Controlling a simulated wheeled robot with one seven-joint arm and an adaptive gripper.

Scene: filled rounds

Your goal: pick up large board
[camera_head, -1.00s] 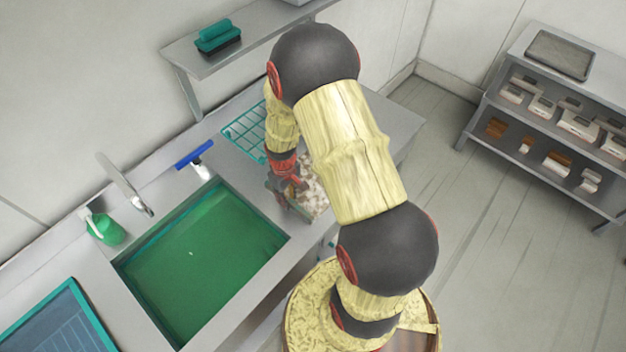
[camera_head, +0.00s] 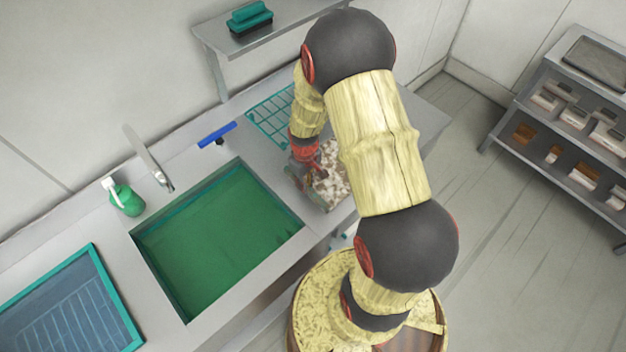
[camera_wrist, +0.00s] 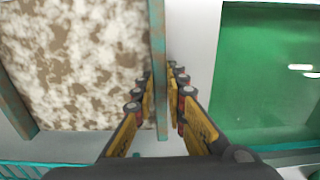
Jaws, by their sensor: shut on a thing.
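The large board, a brown-and-white mottled panel (camera_head: 333,186) with a raised rim, lies on the counter right of the sink, partly hidden by my arm. In the wrist view its mottled face (camera_wrist: 75,60) fills the left side, and its teal-edged rim (camera_wrist: 158,60) runs between my fingers. My gripper (camera_head: 304,178) is at the board's sink-side edge. In the wrist view my gripper (camera_wrist: 160,108) is shut on that rim, one finger on each side. I cannot tell whether the board is resting or slightly raised.
A green-bottomed sink (camera_head: 215,235) lies left of the board. A teal wire rack (camera_head: 270,115) is behind it. A blue squeegee (camera_head: 216,134), a faucet (camera_head: 148,158) and a green bottle (camera_head: 126,199) line the sink's back. A wall shelf (camera_head: 245,40) overhangs the counter.

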